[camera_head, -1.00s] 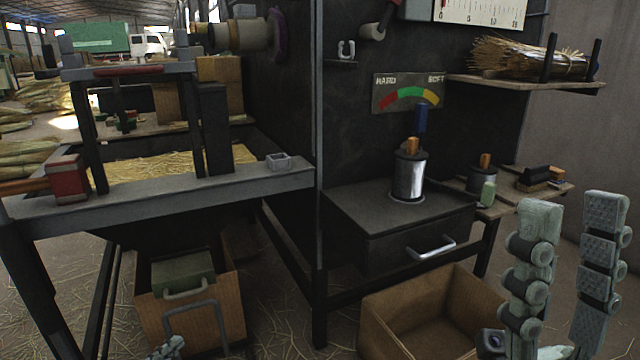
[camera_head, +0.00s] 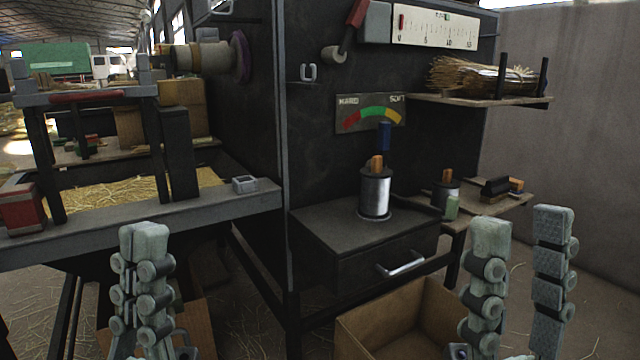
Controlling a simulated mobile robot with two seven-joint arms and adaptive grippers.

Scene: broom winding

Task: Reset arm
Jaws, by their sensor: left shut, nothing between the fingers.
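My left gripper (camera_head: 146,232) stands upright at the lower left of the head view, in front of the bench, with its fingers together and nothing between them. My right gripper (camera_head: 522,220) stands upright at the lower right, its two fingers spread apart with nothing between them. It is in front of the side shelf and to the right of the open cardboard box. The lower parts of both grippers are cut off by the bottom edge.
A dark machine cabinet has a drawer with a handle (camera_head: 401,263) and a metal spool (camera_head: 375,193) on top. An open cardboard box (camera_head: 385,330) lies below it. A bench (camera_head: 130,222) with straw is at left. A shelf (camera_head: 480,99) holds a straw bundle (camera_head: 484,76).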

